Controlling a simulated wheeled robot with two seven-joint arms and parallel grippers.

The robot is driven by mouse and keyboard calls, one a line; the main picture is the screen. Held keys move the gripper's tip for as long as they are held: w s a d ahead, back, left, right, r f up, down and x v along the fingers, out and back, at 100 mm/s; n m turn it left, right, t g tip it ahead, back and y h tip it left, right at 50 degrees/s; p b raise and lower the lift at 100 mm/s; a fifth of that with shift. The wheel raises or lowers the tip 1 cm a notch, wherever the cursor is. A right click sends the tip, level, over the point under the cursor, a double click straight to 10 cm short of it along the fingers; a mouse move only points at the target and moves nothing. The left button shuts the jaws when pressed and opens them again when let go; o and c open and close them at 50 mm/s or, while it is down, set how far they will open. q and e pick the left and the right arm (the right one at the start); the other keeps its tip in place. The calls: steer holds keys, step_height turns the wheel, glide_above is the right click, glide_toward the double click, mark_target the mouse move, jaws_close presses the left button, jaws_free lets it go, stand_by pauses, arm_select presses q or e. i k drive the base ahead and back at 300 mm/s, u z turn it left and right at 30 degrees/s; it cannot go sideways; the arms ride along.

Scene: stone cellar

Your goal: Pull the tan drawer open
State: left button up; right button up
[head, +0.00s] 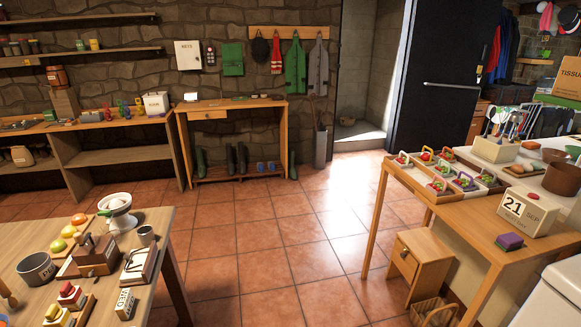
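Two tan wooden drawers show. One drawer (208,115) is at the left of the wooden desk against the back wall, with a small dark knob; it looks shut. The other is the drawer (405,259) of a small cabinet (430,258) on the floor under the right table; its front looks shut, with a small dark knob. I cannot tell which one the task names. Neither of my grippers is in view.
A near-left table (150,225) holds a scale, cups and stamps. The right table (465,235) holds a crate of small baskets and a calendar block. A wicker basket (434,312) stands before the small cabinet. The tiled floor (270,240) between is clear.

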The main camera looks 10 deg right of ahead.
mark_target(191, 115)
steer(key=z, duration=0.25)
steer(key=i, duration=3.2)
steer(key=u, duration=1.1)
steer(key=i, duration=2.65)
steer(key=z, duration=0.6)
